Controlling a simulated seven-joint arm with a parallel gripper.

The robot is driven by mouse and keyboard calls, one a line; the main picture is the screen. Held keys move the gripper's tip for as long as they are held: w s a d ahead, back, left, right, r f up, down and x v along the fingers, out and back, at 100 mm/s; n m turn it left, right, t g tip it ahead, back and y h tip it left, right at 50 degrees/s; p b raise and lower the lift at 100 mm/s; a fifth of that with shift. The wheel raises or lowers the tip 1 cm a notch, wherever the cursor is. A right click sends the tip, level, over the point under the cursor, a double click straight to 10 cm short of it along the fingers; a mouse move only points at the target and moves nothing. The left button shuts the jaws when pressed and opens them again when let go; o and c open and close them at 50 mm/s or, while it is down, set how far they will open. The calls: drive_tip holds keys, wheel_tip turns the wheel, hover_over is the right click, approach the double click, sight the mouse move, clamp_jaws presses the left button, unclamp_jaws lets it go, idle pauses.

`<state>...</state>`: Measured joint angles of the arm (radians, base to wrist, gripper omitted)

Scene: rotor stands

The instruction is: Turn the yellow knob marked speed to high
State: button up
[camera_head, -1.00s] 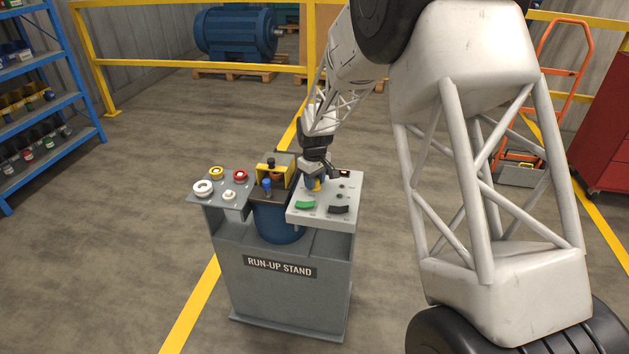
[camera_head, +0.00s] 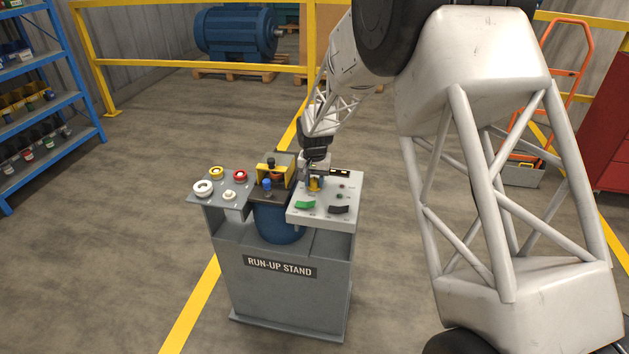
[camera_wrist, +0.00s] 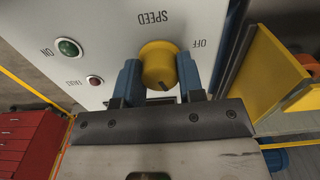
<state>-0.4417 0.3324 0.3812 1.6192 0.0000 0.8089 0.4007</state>
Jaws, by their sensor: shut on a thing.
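The yellow speed knob (camera_wrist: 158,60) sits on the light grey control panel (camera_wrist: 100,20) under the printed word SPEED, which reads upside down in the wrist view. OFF is printed to its right in that view. A short dark mark shows on the knob's near edge. My gripper (camera_wrist: 159,76) is shut on the knob, one blue finger on each side. In the head view the knob (camera_head: 315,184) is partly hidden by my gripper (camera_head: 315,176), which comes down from above. A HIGH label is not visible.
Green (camera_wrist: 68,47) and red (camera_wrist: 94,81) indicators sit beside the knob. Green (camera_head: 306,205) and black (camera_head: 339,209) rockers are at the panel's front. A yellow guard (camera_head: 274,171) stands close left of my gripper. A side shelf (camera_head: 215,197) holds several rings and caps.

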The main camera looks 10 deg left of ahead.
sight(315, 180)
drive_tip(key=m, duration=0.5)
drive_tip(key=shift+r+m, duration=0.1)
drive_tip(key=shift+m, duration=0.2)
drive_tip(key=m, duration=0.4)
drive_tip(key=shift+m, duration=0.4)
drive_tip(key=o, duration=0.9)
drive_tip(key=shift+r, duration=3.9)
